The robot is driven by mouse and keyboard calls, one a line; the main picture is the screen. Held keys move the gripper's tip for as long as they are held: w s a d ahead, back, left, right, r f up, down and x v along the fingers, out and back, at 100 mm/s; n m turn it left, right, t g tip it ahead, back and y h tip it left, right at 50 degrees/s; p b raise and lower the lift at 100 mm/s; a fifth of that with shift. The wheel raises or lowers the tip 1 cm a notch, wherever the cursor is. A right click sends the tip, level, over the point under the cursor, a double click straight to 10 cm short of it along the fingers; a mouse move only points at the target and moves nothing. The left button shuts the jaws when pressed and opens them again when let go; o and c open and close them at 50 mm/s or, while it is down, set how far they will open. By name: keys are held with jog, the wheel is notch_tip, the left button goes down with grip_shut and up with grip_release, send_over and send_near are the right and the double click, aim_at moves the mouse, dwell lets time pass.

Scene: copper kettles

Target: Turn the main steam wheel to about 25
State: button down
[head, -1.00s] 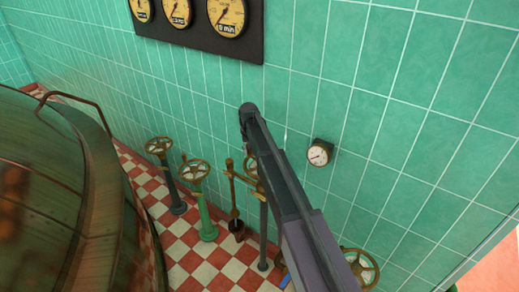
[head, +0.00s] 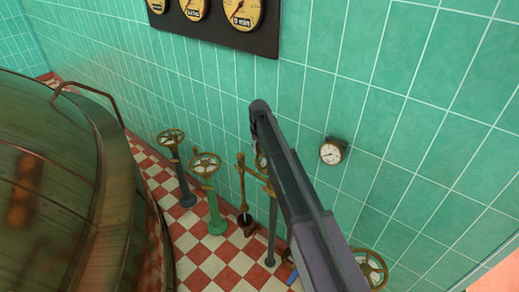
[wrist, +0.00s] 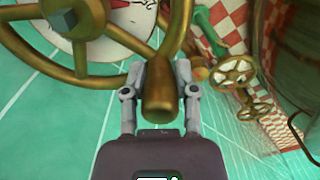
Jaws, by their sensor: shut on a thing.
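A brass handwheel (wrist: 82,82) fills the upper left of the wrist view, with a white dial plate (wrist: 38,18) with a red mark behind it. Its numbers cannot be read here. My gripper (wrist: 160,75) is shut on the wheel's brass handle (wrist: 159,102), one finger on each side. In the head view my arm covers most of this area.
Other handwheels stand on a dark post (head: 171,137) and a green post (head: 205,165), with a brass lever (head: 241,180) beside them. Another wheel (head: 370,268) is at the lower right. A copper kettle (head: 60,170) fills the left. A small gauge (head: 332,151) is on the tiled wall.

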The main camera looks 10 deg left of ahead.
jog(key=shift+c, duration=2)
grip_release()
jog(key=shift+r, duration=0.15)
